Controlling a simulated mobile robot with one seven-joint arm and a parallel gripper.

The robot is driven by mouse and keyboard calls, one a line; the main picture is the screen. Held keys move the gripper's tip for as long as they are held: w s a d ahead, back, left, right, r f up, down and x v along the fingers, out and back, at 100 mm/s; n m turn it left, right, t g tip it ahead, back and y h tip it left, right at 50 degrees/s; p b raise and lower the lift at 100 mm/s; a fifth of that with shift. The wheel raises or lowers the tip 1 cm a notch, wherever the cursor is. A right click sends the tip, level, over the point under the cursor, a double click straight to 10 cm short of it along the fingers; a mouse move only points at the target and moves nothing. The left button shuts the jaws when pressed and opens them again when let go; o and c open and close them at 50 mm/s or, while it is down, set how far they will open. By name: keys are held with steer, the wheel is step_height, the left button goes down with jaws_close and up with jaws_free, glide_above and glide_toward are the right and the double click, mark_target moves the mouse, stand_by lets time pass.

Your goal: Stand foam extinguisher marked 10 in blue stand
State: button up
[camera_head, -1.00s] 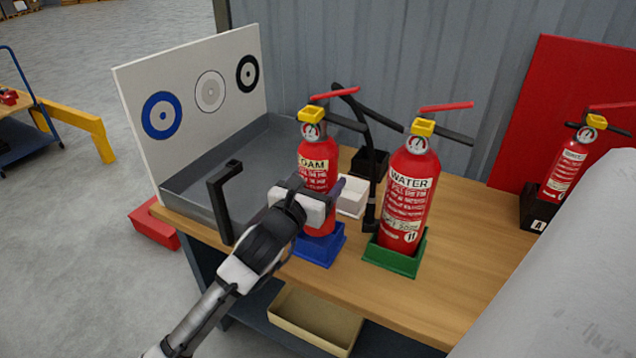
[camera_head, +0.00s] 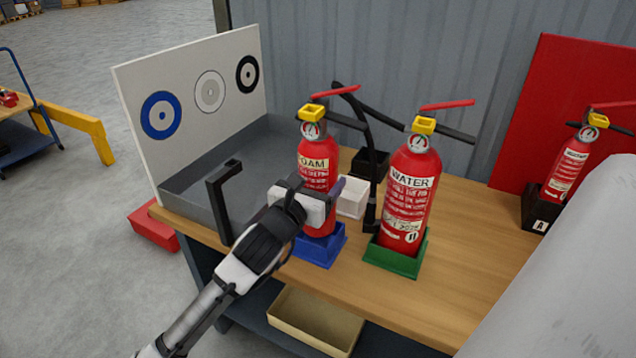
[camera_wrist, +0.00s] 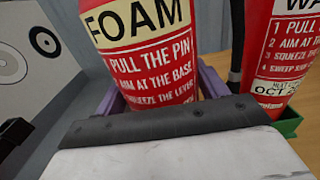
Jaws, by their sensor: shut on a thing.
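The foam extinguisher (camera_head: 315,160), red with a yellow collar and a FOAM label, stands upright at the blue stand (camera_head: 322,250) on the bench. Its foot appears to be inside the stand; the contact is partly hidden by my gripper. My gripper (camera_head: 318,203) is shut on the extinguisher's lower body, coming from the front left. In the wrist view the FOAM label (camera_wrist: 140,50) fills the middle, between the fingers. The number on this extinguisher is hidden behind my gripper.
The water extinguisher (camera_head: 408,195) stands in a green stand (camera_head: 392,262) close on the right. A white box (camera_head: 354,197) and black hose stand (camera_head: 371,215) are behind.

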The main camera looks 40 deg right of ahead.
steer(key=shift+f+b, duration=2.4)
steer(key=shift+b, duration=1.1)
stand_by(1.5)
stand_by(0.4)
steer(key=o, duration=1.4)
steer(key=shift+s+a, duration=0.1)
steer(key=shift+o, duration=0.7)
steer(key=shift+f, duration=0.4)
steer(key=b+v, duration=0.1)
steer(key=v, duration=1.2)
steer(key=shift+a+r, duration=0.2)
steer(key=shift+a, duration=0.15)
steer(key=shift+s, duration=0.15)
steer(key=shift+r, duration=0.1)
